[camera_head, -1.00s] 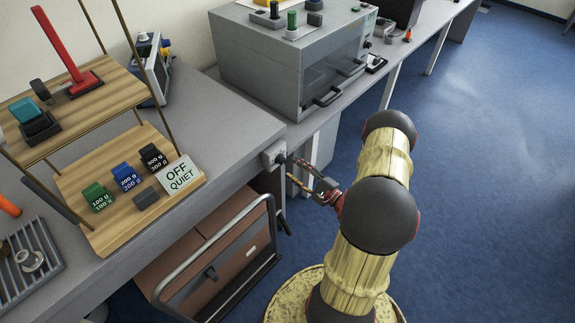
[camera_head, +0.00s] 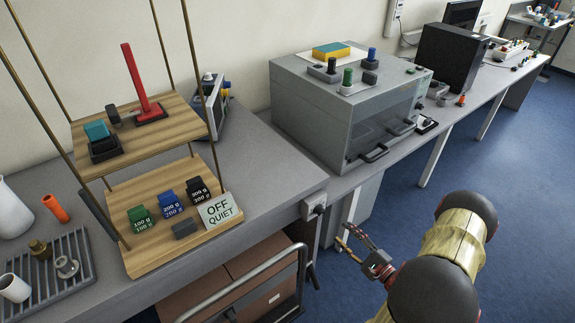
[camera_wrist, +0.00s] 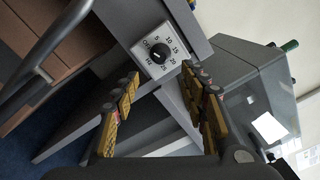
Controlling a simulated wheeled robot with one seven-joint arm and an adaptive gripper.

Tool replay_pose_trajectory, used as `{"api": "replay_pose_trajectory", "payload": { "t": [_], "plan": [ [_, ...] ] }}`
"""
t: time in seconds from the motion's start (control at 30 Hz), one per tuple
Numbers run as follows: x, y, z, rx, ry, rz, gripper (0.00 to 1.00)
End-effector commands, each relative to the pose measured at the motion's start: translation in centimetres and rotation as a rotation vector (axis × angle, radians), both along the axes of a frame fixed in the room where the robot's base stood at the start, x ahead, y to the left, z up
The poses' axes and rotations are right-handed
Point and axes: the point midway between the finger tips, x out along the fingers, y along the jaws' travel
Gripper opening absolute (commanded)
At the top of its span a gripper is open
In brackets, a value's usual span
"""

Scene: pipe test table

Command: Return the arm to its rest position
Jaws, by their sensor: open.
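My gripper (camera_head: 345,233) is open and empty, in the air in front of the bench. In the wrist view its fingers (camera_wrist: 160,85) stand apart with yellow pads. A control box with a dark knob (camera_head: 317,209) is on the bench's front corner; the fingers are apart from it. In the wrist view the dial (camera_wrist: 160,52) shows a scale marked "Off", "Hz" and numbers up to 25. My arm bends over the floor at the lower right in the head view.
A grey box-shaped machine (camera_head: 350,110) stands on the bench behind. A wooden shelf (camera_head: 150,185) with weights and an "OFF QUIET" sign (camera_head: 219,209) is at left. A metal-railed cart (camera_head: 245,285) is below the bench. Blue floor (camera_head: 520,150) is open at right.

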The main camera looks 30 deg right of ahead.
Motion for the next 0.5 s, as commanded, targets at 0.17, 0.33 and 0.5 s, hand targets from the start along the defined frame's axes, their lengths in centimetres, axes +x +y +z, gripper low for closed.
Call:
{"api": "replay_pose_trajectory", "payload": {
  "t": [0.17,0.33,0.5],
  "plan": [
    [0.0,0.0,0.0,0.004,0.000,0.000,0.43],
    [-0.1,0.8,-1.0,0.113,0.048,0.028,0.43],
    [-2.1,8.0,-2.9,0.313,0.212,0.232,0.43]
  ]
}}
